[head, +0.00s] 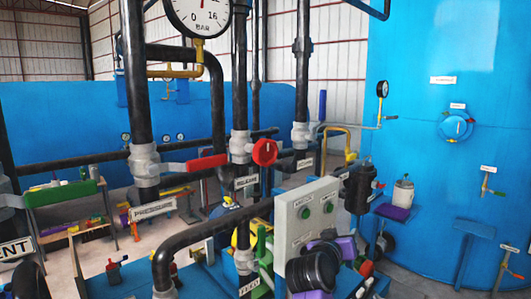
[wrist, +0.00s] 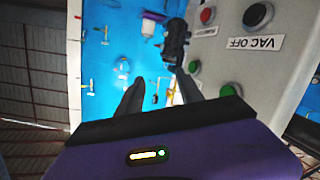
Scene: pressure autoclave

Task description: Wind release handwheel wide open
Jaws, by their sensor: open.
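The release handwheel is the small red wheel (head: 264,152) on the grey valve body of the middle black vertical pipe in the head view. A "RELEASE" label (head: 246,182) sits just below it. The wheel's opening state cannot be told. It does not show in the wrist view. My gripper (wrist: 159,76) is open and empty in the wrist view, its two dark fingers apart. In the head view my purple and black arm end is low, right of and below the wheel, near the control panel. The fingertips are hidden there.
A grey control panel (head: 302,215) with green buttons stands right of and below the wheel; it also shows close by in the wrist view (wrist: 225,60). A red-handled lever (head: 207,163) lies left of the wheel. Black pipes surround it. A blue tank (head: 450,60) stands at right.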

